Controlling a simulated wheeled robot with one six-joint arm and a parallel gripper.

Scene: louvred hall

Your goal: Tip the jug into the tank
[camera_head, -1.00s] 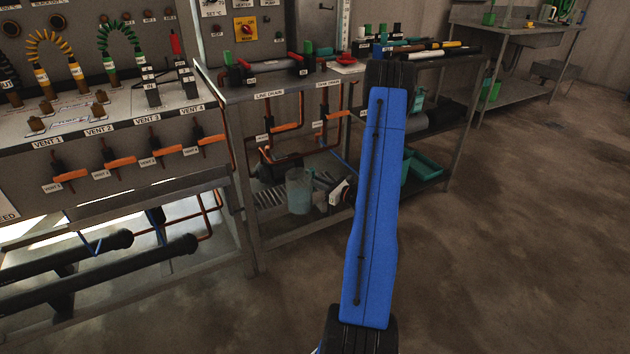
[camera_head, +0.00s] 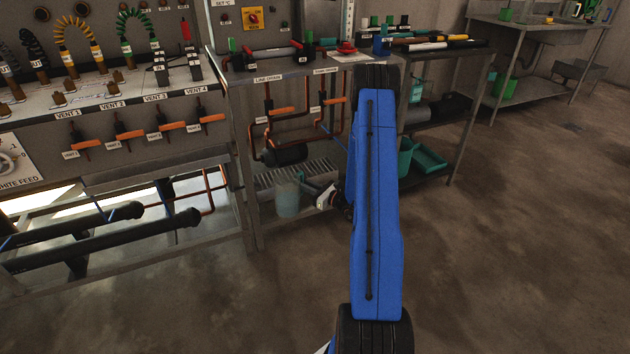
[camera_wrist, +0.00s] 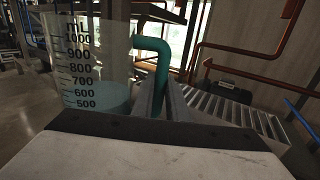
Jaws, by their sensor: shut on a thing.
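The jug (camera_head: 287,196) is a clear beaker with pale bluish liquid, upright at the lower slatted shelf. In the wrist view the jug (camera_wrist: 90,50) shows black marks up to 1000, with the liquid near the 600 mark. Its teal handle (camera_wrist: 152,45) runs down between the fingers. My gripper (camera_head: 322,196) is at the right side of the jug and shut on this handle; it also shows in the wrist view (camera_wrist: 163,95). I cannot tell whether the jug's base touches the shelf. My blue arm hides part of the bench. I cannot make out which thing is the tank.
The slatted shelf (camera_head: 310,170) sits under the bench with orange-handled drain valves (camera_head: 283,111). Copper pipes run close above the jug. A vent panel (camera_head: 120,100) and black pipes (camera_head: 110,235) are at left. A teal tray (camera_head: 430,158) is at right. The floor in front is clear.

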